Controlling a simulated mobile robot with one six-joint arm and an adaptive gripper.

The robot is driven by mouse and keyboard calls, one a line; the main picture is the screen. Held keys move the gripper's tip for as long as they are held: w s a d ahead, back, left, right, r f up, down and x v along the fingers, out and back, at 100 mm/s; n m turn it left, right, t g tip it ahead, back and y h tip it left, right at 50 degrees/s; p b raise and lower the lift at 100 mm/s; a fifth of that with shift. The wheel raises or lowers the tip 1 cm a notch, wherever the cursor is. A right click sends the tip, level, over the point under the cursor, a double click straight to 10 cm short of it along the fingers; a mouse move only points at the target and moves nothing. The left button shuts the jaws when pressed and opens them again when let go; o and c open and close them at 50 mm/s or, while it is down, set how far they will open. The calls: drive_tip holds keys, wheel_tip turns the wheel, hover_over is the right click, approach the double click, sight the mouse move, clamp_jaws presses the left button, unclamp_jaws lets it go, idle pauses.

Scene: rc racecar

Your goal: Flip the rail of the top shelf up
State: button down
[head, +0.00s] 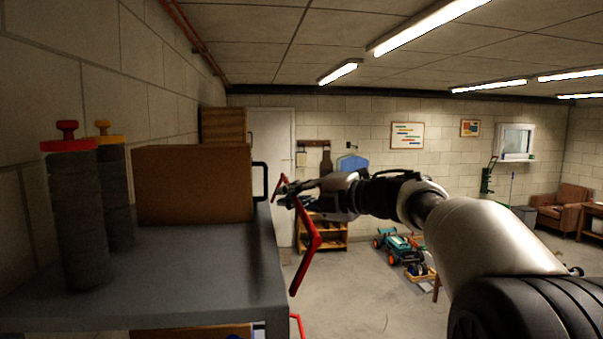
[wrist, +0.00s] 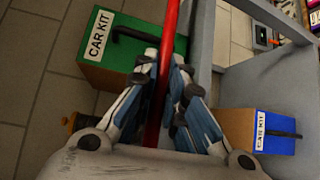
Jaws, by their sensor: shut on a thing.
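The red rail (head: 311,243) is at the right side of the grey top shelf (head: 190,280) in the head view. It is a bent bar that stands out from the shelf edge. My gripper (head: 283,194) is at the upper part of the rail, beside the shelf edge. In the wrist view the rail (wrist: 170,35) runs between the two fingers of my gripper (wrist: 165,72), which are shut on it. The fingers hide part of the rail, and its pivots are not clear.
A brown box (head: 193,185) and stacked dark tyres (head: 78,215) stand on the top shelf. The wrist view shows a green CAR KIT box (wrist: 105,70) and an orange-and-blue CAR KIT box (wrist: 235,128) beside a grey shelf panel. Open floor (head: 365,300) lies right of the shelf.

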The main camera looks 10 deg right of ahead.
drive_tip(key=shift+a+r+n+g+h+p, duration=0.2)
drive_tip(key=shift+a+n+h+p, duration=0.25)
drive_tip(key=shift+p, duration=0.6)
drive_tip(key=shift+a+r+n+g+h+p, duration=0.1)
drive_tip(key=shift+a+n+g+h+p, duration=0.15)
drive_tip(key=shift+a+p, duration=0.6)
drive_tip(key=shift+a+r+n+g+h+p, duration=0.2)
drive_tip(key=shift+a+h+p, duration=0.2)
drive_tip(key=shift+p, duration=0.85)
drive_tip(key=shift+a+f, duration=0.1)
drive_tip(key=c, duration=1.7)
unclamp_jaws()
drive_tip(key=shift+o, duration=0.2)
drive_tip(key=shift+f, duration=0.1)
drive_tip(key=v, duration=1.2)
